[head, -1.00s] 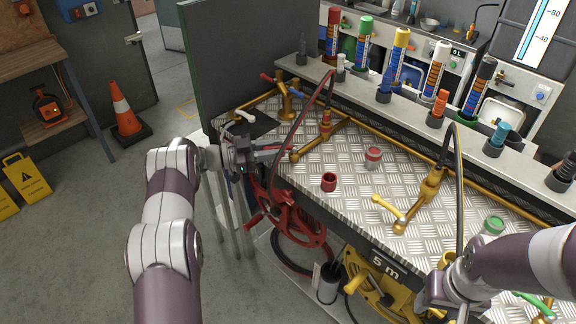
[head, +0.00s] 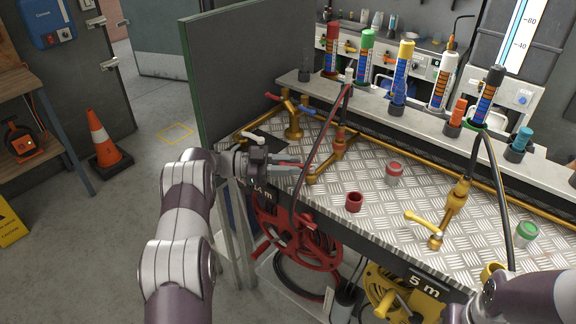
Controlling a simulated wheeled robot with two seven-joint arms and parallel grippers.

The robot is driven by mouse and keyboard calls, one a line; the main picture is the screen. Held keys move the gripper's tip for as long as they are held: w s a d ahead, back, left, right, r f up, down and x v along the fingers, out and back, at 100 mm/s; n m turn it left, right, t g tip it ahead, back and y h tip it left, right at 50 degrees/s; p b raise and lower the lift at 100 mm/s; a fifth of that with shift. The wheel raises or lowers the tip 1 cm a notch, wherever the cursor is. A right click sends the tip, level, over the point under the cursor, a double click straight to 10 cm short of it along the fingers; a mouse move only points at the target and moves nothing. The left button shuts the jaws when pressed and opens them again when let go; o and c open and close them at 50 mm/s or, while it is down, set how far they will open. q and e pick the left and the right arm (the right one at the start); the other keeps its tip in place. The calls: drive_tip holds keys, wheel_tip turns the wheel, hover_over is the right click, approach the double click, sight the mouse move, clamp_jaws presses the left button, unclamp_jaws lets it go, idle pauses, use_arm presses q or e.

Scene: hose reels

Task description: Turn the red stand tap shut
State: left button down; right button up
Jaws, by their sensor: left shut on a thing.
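The red stand tap (head: 341,137) is a brass fitting with a red collar, standing on the checker-plate bench top at the far left part of the bench. A dark red hose (head: 316,143) runs from its top. Its lever reaches left from a brass foot towards the bench's front edge. My left gripper (head: 299,167) is shut on the lever, and its fingers hide most of it. My right arm (head: 525,298) shows at the lower right corner; its gripper is out of the frame.
A yellow-levered tap (head: 455,200) stands further right on the bench (head: 395,195). A red cup (head: 354,202) and a red-lidded jar (head: 394,173) stand between. A brass tap with red and blue handles (head: 293,118) is behind. A red reel (head: 297,235) hangs below.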

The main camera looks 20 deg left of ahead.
use_arm(q)
drive_tip(key=shift+r, duration=0.15)
drive_tip(key=c, duration=1.1)
unclamp_jaws()
drive_tip(key=shift+s+a, duration=0.1)
drive_tip(key=shift+a, duration=0.3)
drive_tip(key=b+v, duration=0.2)
drive_tip(key=v, duration=0.9)
drive_tip(key=shift+a, duration=0.35)
drive_tip(key=shift+s, duration=0.15)
